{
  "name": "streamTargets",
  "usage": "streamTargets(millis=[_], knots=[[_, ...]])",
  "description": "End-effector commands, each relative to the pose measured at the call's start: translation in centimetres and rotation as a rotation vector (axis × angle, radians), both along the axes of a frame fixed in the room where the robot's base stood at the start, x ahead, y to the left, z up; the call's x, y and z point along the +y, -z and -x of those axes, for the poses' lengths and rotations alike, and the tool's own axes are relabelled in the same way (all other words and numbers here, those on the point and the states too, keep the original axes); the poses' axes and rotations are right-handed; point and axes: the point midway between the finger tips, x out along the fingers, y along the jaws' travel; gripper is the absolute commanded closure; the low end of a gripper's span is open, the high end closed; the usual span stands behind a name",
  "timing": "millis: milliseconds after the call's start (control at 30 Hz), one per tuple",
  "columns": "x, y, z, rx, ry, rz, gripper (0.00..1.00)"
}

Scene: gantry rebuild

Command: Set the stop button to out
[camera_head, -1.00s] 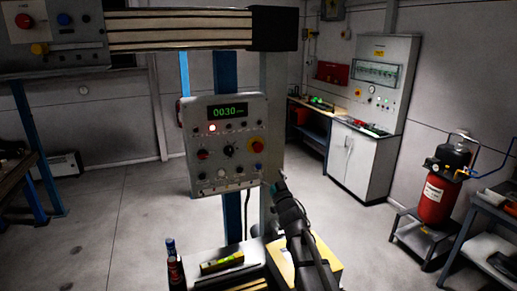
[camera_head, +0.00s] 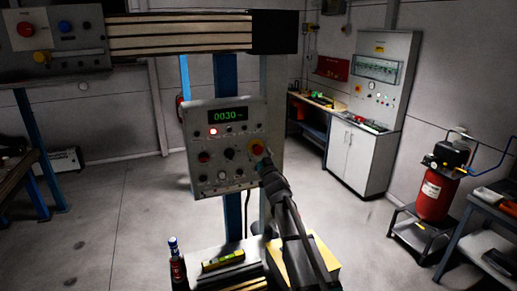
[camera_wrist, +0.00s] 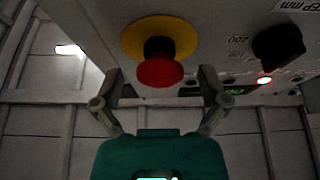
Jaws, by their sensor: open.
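The stop button is a red mushroom head on a yellow round base. It sits at the right side of the grey control panel (camera_head: 198,142), and in the head view it is partly covered by my gripper (camera_head: 262,162). In the wrist view the red stop button (camera_wrist: 160,73) stands out from the panel on a dark stem. The yellow base (camera_wrist: 132,38) is behind it. My gripper (camera_wrist: 157,92) is open, with one finger on each side of the red head. The fingers appear apart from it.
The panel also has a green display (camera_head: 228,115) reading 0030, a lit red lamp (camera_head: 213,131) and several knobs. A black knob (camera_wrist: 278,48) is right of the button in the wrist view. A dark bottle (camera_head: 176,262) and a yellow level (camera_head: 223,260) are below the panel.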

Motion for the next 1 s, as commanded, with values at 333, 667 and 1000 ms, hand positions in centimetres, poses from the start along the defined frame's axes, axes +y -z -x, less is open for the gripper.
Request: streamTargets(millis=[333, 667, 1000], knots=[[0.34, -0.35, -0.82, 0.000, 0.000, 0.001, 0.06], [0.33, -0.33, -0.79, 0.000, 0.000, 0.001, 0.40], [0.33, -0.35, -0.81, 0.000, 0.000, 0.000, 1.00]])
